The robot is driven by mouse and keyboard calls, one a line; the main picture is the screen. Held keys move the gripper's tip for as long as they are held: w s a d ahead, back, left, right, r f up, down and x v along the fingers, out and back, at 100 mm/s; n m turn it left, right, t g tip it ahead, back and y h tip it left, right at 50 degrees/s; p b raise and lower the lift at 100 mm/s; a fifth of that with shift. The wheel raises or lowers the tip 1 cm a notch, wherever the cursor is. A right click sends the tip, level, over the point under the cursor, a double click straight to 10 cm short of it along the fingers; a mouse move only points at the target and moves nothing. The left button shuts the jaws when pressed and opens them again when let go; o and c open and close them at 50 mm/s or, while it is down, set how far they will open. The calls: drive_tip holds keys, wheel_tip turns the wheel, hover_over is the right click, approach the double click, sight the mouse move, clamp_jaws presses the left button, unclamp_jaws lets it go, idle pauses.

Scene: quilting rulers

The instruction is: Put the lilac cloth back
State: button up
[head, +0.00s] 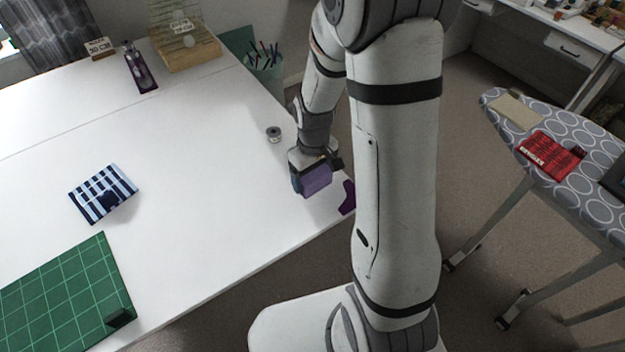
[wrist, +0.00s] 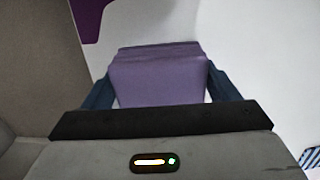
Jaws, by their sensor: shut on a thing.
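The lilac cloth (head: 316,181) is a folded purple bundle near the right edge of the white table. In the wrist view the lilac cloth (wrist: 158,78) sits between the two dark fingers of my gripper (wrist: 160,90). My gripper (head: 312,170) is shut on it. In the head view the cloth appears at or just above the table top; I cannot tell whether it touches. My arm hides part of the table's right edge.
A dark purple piece (head: 347,197) lies at the table corner beside the cloth. A spool (head: 273,134), a striped cloth (head: 103,193) and a green cutting mat (head: 62,290) are on the table. The table's middle is clear.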

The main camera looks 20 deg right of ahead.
sight(313, 182)
drive_tip(key=shift+w+f, duration=0.1)
drive_tip(key=shift+f, duration=1.15)
drive_tip(key=shift+f, duration=0.15)
drive_tip(key=shift+f, duration=0.15)
drive_tip(key=o, duration=1)
